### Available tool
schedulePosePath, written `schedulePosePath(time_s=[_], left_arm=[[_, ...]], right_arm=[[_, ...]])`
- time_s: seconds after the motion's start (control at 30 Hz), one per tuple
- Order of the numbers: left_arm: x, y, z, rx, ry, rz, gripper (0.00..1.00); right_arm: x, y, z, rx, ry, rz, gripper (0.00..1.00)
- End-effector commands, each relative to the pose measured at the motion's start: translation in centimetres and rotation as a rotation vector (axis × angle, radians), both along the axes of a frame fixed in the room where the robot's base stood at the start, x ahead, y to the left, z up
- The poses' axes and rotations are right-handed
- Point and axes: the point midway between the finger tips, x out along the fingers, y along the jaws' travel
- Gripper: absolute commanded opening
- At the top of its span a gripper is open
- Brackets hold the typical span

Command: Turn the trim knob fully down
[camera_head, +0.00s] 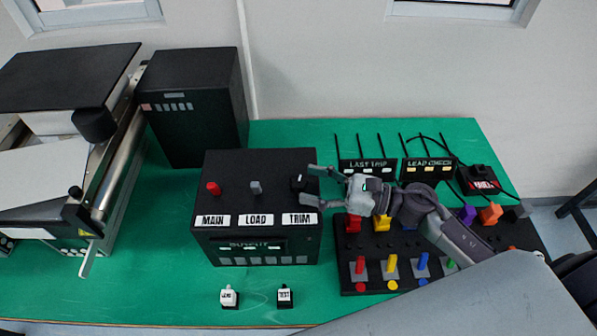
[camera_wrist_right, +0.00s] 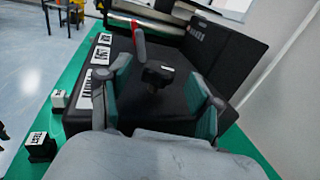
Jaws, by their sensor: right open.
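The black trim knob (camera_head: 298,182) stands on top of the black box (camera_head: 250,165), above the white TRIM label (camera_head: 299,219). It also shows in the right wrist view (camera_wrist_right: 158,75). My right gripper (camera_head: 314,186) is open, coming in from the right, with its fingertips at the knob's right side. In the right wrist view its two fingers (camera_wrist_right: 160,88) stand on either side of the knob, with visible gaps. The knob's pointing direction is hard to tell. My left gripper is not in view.
A red knob (camera_head: 213,188) over MAIN and a grey knob (camera_head: 256,187) over LOAD are on the same box. A panel of coloured switches (camera_head: 390,265) lies right, under my arm.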

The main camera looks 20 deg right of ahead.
Motion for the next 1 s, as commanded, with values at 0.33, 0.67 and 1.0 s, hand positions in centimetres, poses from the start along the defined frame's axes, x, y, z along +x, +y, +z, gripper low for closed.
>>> schedulePosePath(time_s=[0.33,0.67,1.0], left_arm=[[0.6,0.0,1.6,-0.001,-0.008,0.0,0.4],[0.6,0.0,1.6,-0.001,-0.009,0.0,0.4],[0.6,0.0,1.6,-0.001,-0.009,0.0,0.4]], right_arm=[[1.8,2.8,0.0,0.001,0.001,-0.001,0.64],[1.8,2.9,0.0,0.001,0.001,-0.001,0.53],[1.8,2.8,0.0,0.001,0.001,0.0,0.03]])
